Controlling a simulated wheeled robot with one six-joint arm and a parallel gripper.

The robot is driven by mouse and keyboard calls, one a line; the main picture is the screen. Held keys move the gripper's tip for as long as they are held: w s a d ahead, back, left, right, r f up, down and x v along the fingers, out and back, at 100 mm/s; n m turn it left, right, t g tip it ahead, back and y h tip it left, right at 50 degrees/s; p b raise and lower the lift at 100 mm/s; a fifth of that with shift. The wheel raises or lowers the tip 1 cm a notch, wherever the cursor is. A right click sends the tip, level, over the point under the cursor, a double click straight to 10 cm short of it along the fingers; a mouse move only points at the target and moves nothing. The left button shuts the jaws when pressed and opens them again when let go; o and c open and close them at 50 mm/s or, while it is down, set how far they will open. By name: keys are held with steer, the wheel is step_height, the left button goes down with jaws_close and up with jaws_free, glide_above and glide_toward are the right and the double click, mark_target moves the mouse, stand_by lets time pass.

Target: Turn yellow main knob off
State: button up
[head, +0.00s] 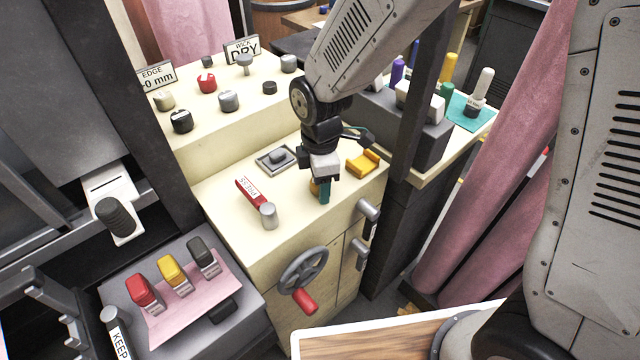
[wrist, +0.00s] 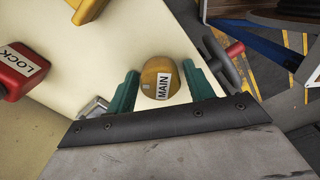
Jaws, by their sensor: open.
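The yellow main knob (wrist: 156,70) is round, with a white label reading MAIN, on a cream panel in the wrist view. My gripper (wrist: 160,82) is open, its two green fingers on either side of the knob. A narrow gap shows between each finger and the knob, and I see no clear contact. In the head view my gripper (head: 322,190) points down over the cream console top. There the yellow knob (head: 314,188) is mostly hidden behind the gripper.
A red handle labelled LOCK (wrist: 18,70) lies left of the knob in the wrist view. In the head view, a yellow bracket (head: 364,163) stands right of my gripper, a red lever (head: 249,192) left. A handwheel (head: 303,271) is on the console front.

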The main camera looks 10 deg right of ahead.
steer(key=m, duration=0.3)
steer(key=shift+m, duration=0.3)
steer(key=shift+m, duration=0.4)
steer(key=m, duration=0.5)
steer(key=n, duration=0.5)
steer(key=shift+n, duration=0.4)
